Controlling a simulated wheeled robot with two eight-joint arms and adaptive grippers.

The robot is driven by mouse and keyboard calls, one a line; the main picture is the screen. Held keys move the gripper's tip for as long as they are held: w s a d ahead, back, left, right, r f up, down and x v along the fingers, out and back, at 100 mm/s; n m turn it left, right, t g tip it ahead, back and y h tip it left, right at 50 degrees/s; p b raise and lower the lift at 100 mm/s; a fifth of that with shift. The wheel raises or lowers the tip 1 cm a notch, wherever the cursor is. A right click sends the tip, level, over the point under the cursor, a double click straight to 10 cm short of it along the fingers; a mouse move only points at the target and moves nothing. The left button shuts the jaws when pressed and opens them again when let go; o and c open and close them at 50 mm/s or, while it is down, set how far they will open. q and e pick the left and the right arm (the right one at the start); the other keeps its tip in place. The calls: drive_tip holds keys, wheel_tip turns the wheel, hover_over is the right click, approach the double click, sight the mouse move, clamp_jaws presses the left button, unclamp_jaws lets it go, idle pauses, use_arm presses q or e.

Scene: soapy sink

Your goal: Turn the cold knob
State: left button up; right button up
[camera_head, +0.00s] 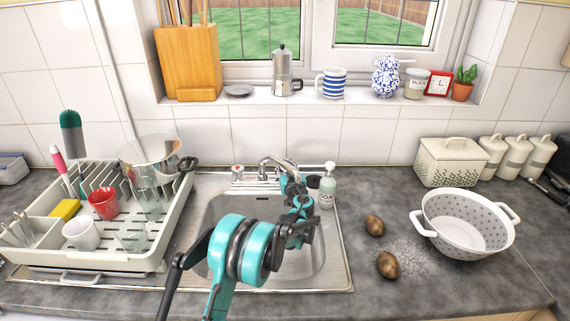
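The faucet (277,162) stands at the back of the metal sink, with its spout partly behind my arm. A knob with a red mark (237,171) shows on its left side. The cold knob cannot be made out; the area right of the spout is covered by my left gripper. My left arm comes in from the bottom, left of centre, and reaches over the sink basin (218,215). My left gripper (288,168) is at the right side of the faucet. Its fingers are too small and overlapped to show whether they are open or touching anything. My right gripper is not in view.
A soap bottle (327,188) stands close right of the gripper. A dish rack (105,258) with dishes fills the left counter. The windowsill (255,100) holds several items.

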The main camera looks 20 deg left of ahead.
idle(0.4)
use_arm(q)
drive_tip(key=o, duration=1.4)
